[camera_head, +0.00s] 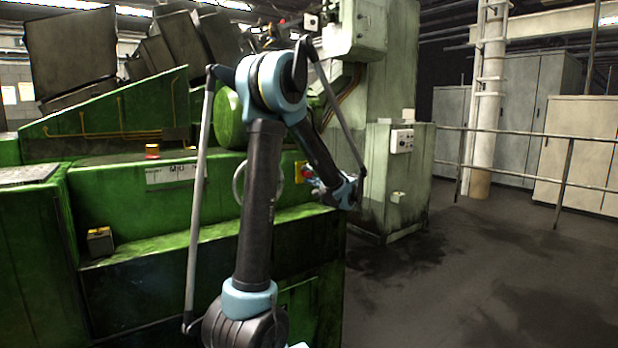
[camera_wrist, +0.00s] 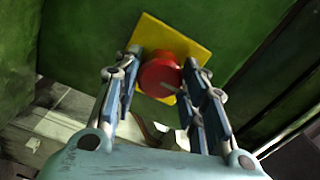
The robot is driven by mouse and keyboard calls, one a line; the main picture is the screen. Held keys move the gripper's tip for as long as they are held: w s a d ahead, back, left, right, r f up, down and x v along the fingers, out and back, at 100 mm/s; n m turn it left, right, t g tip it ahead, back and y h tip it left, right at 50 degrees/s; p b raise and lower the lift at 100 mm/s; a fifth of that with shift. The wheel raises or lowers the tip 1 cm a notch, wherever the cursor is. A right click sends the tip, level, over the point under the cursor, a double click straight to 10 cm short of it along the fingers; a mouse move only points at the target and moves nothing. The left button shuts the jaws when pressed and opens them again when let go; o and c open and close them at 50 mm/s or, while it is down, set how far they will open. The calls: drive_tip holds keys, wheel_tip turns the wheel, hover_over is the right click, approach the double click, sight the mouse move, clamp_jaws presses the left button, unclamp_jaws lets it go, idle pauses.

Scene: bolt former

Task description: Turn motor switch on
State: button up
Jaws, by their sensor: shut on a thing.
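The motor switch is a red rotary knob (camera_wrist: 160,75) on a yellow square plate (camera_wrist: 188,42), fixed to a green machine panel. In the head view the knob (camera_head: 306,172) shows as a small red spot beside my wrist, partly covered by it. In the wrist view my gripper (camera_wrist: 164,90) has one finger on each side of the knob, shut on it. The exact finger contact is hard to make out.
The green machine body (camera_head: 130,200) fills the left and has a ledge below the switch. A pale green cabinet (camera_head: 395,180) with a small control panel (camera_head: 401,141) stands right of my arm. A railing (camera_head: 565,170) runs at the right. The floor (camera_head: 470,280) there is clear.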

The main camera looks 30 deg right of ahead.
drive_tip(key=shift+f, duration=0.15)
drive_tip(key=o, duration=1.1)
drive_tip(key=shift+c, duration=0.2)
drive_tip(key=s, duration=1.1)
drive_tip(key=shift+s+d, duration=0.4)
drive_tip(key=shift+d, duration=0.05)
